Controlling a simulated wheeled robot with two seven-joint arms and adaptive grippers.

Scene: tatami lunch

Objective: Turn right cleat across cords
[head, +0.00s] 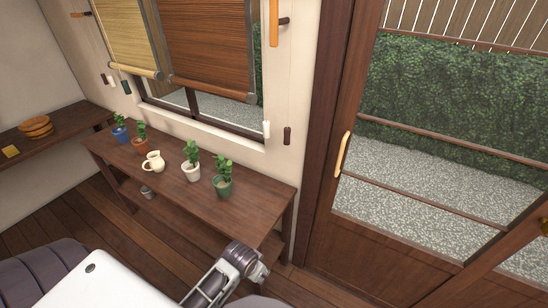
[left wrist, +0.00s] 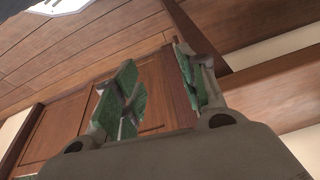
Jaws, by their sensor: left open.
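The right cleat (head: 273,22) is an orange-brown wooden bar on the wall right of the window, at the top of the head view. It stands upright, along the line of the cords, with a dark peg beside it. Below it hang a white cord pull (head: 266,129) and a dark brown cord pull (head: 287,135); the cords themselves are thin and hard to see. My left gripper (head: 262,273) is low in the head view, far below the cleat and touching nothing visible. In the left wrist view its green-padded fingers (left wrist: 158,88) are apart and empty. My right gripper is not seen.
A bench (head: 245,200) under the window holds several potted plants and a cream jug (head: 153,161). A dark red-brown blind (head: 210,45) and a yellowish blind (head: 127,35) hang above. The left cleat (head: 80,14) lies crosswise. A glazed door (head: 400,245) stands at right.

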